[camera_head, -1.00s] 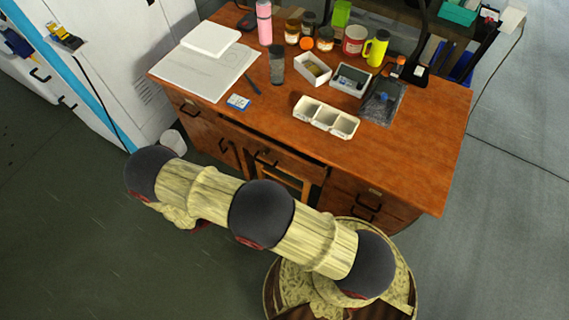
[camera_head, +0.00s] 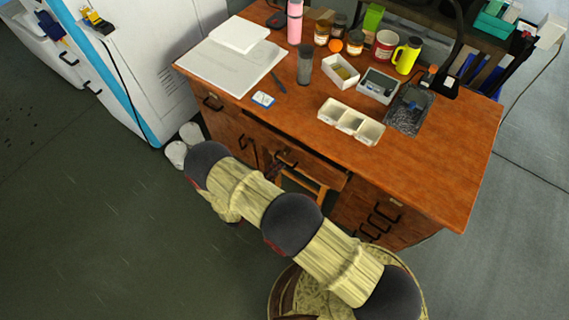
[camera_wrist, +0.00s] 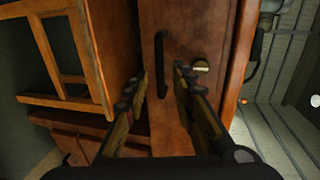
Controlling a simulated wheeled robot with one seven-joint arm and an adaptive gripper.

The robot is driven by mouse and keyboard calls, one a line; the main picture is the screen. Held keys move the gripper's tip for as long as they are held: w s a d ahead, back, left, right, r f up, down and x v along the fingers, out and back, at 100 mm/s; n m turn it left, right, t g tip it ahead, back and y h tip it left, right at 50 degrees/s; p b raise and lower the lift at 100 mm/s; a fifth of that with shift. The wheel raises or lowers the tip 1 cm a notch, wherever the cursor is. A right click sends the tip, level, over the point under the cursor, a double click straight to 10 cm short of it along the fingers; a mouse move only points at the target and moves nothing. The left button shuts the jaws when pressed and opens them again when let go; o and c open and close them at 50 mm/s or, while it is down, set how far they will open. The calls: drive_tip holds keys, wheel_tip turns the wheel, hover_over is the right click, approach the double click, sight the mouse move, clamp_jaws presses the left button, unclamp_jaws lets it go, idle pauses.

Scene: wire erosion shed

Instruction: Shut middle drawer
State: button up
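The middle drawer (camera_head: 303,163) of the wooden desk sits under the tabletop, pulled out a little, with a dark gap above its front. Its black handle (camera_head: 287,157) faces me. In the wrist view, turned on its side, I see a wooden drawer front (camera_wrist: 190,30), apparently the middle one, with a black bar handle (camera_wrist: 160,60) and a round brass lock. My gripper (camera_wrist: 160,75) is open and empty in front of it, fingers on either side of the handle's line. I cannot tell whether they touch the front.
A wooden stool (camera_wrist: 65,60) stands under the drawer. The desk's right pedestal (camera_head: 365,215) has several handles. White bins (camera_head: 176,153) stand on the floor at the left. The tabletop (camera_head: 290,115) holds trays, jars, a bottle and papers.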

drive_tip(key=shift+b+x, duration=0.35)
drive_tip(key=shift+x, duration=2)
drive_tip(key=c, duration=0.4)
clamp_jaws()
